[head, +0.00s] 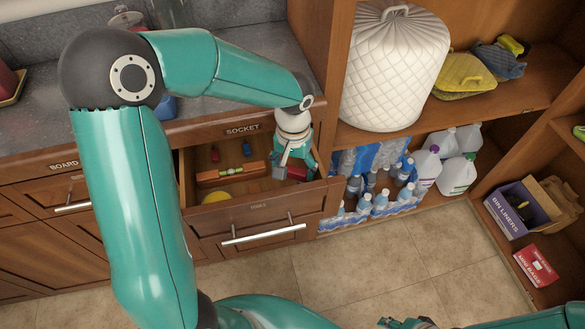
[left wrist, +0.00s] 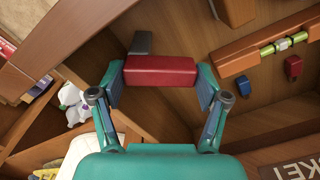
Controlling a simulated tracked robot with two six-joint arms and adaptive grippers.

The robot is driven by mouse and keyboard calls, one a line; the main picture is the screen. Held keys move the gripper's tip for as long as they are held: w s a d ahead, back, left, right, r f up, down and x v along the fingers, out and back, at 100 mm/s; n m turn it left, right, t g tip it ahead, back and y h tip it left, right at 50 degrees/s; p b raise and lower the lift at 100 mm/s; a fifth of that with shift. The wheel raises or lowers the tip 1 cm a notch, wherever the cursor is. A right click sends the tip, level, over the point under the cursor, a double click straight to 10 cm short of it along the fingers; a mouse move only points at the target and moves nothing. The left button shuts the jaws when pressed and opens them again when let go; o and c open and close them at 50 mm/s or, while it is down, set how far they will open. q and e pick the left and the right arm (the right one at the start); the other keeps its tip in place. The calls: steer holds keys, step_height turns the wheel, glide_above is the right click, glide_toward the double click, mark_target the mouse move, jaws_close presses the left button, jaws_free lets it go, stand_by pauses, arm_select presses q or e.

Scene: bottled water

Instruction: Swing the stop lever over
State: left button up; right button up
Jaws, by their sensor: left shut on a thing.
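The lever appears as a red bar (left wrist: 160,73) with a short grey piece (left wrist: 142,43) beyond it in the left wrist view. My left gripper (left wrist: 160,85) is shut on the red bar, with one finger at each end. In the head view my left gripper (head: 293,160) reaches down into the right part of an open drawer (head: 258,205). A little red (head: 297,173) shows between the fingers, and the rest of the bar is hidden. My right gripper (head: 407,323) only just shows at the bottom edge.
A brown bar with a green vial (head: 231,172) lies in the drawer, with a small blue piece (head: 246,149), a small red piece (head: 214,154) and a yellow round thing (head: 216,197). Bottled water (head: 380,200) and a quilted white cover (head: 394,75) stand on shelves to the right.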

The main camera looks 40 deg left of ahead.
mark_target(293, 169)
arm_select(q)
steer(key=shift+n, duration=0.4)
steer(key=o, duration=1.2)
steer(key=shift+c, duration=0.2)
steer(key=shift+r, duration=0.15)
steer(key=shift+r, duration=3.85)
